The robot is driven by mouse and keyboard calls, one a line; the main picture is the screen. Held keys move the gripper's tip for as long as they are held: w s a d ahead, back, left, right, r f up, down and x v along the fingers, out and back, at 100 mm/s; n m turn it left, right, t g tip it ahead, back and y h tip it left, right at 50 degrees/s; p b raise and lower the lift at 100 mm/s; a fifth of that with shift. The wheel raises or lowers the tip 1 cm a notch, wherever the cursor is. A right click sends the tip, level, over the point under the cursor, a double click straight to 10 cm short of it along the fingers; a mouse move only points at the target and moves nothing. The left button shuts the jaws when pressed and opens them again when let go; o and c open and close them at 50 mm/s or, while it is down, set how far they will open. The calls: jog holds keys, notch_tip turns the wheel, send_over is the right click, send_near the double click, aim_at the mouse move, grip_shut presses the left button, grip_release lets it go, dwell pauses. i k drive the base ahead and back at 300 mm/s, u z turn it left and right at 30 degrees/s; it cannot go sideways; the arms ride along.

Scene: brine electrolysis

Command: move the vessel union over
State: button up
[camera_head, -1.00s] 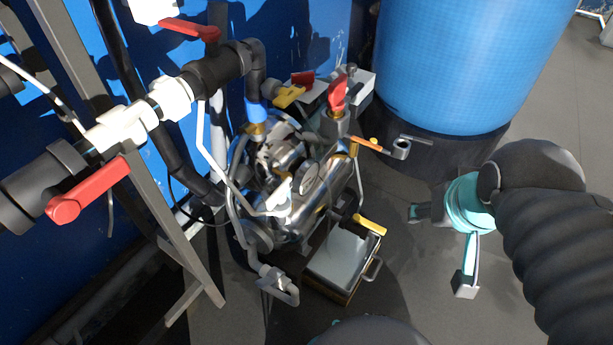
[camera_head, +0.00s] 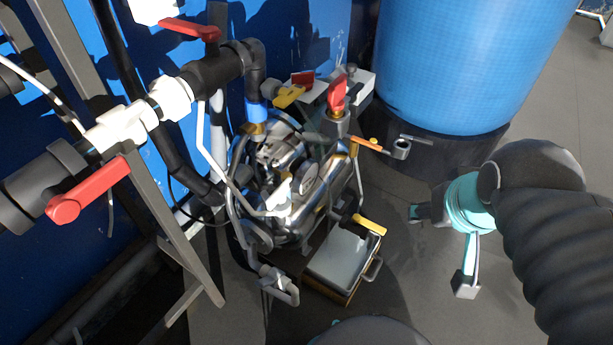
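A shiny steel vessel assembly (camera_head: 310,205) with bent pipes and valves stands on the floor near the middle. I cannot tell for sure which fitting is the vessel union. A small grey fitting (camera_head: 400,149) with a short handle shows to the right of the vessel, in front of the blue tank. My gripper (camera_head: 441,250) is at the right, at the end of my dark ribbed arm with a teal wrist. Its two finger parts look spread apart, with bare floor between them. Nothing shows held in it, and it is clear of the vessel in the picture.
A tray with a handle (camera_head: 372,270) sits below the vessel. A large blue tank (camera_head: 460,60) stands behind. At the left are black pipes with white fittings, a red-handled valve (camera_head: 88,190) and grey frame posts (camera_head: 175,215). Floor (camera_head: 420,290) is free between tray and gripper.

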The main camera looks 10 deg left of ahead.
aim_at(273, 276)
jog(key=u, duration=1.4)
